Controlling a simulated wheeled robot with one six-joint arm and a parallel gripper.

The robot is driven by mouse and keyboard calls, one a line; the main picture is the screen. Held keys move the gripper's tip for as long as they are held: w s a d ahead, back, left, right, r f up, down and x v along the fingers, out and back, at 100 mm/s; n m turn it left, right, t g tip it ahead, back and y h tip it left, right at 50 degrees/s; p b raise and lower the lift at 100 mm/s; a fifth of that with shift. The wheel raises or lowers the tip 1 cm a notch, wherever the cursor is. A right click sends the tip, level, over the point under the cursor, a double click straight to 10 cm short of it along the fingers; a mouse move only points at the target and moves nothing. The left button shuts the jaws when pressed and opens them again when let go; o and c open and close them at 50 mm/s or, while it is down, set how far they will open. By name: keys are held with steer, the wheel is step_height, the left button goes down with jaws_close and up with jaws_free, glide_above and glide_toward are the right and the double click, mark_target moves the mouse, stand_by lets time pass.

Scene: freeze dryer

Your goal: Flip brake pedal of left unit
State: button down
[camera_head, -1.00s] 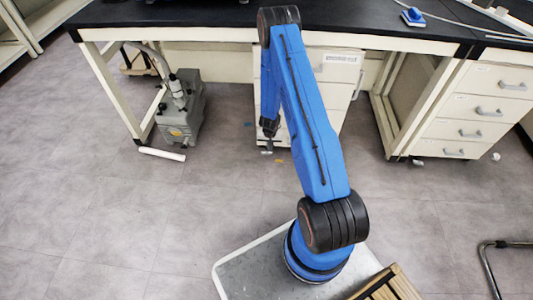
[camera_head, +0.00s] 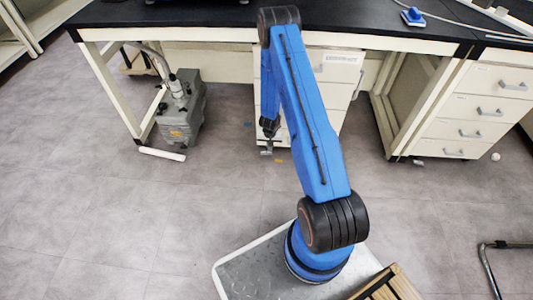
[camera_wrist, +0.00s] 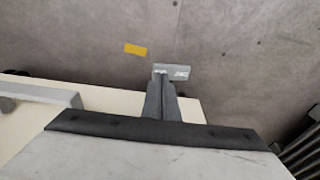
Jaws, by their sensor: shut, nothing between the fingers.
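The left unit (camera_head: 327,72) is a cream drawer cabinet under the black bench, partly hidden by my blue arm. Its pale top edge and a grey handle (camera_wrist: 45,95) show in the wrist view. A small flat grey plate (camera_wrist: 178,71), which looks like the brake pedal, shows low over the floor at the cabinet's front. My gripper (camera_wrist: 161,78) is shut and empty, its dark fingers pointing down with their tips at the plate's left part. Whether they touch it I cannot tell. In the head view, my gripper (camera_head: 267,146) is low beside the cabinet's bottom left corner.
A yellow floor mark (camera_wrist: 135,50) lies near the plate. A grey pump (camera_head: 181,115) stands on the floor to the left. Another drawer cabinet (camera_head: 470,110) stands to the right. The floor (camera_head: 110,210) in front is mostly clear.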

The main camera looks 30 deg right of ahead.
steer(key=shift+f, duration=0.7)
stand_by(0.5)
step_height(320, 180, up, 7)
stand_by(1.1)
steer(key=shift+s, duration=0.1)
stand_by(0.4)
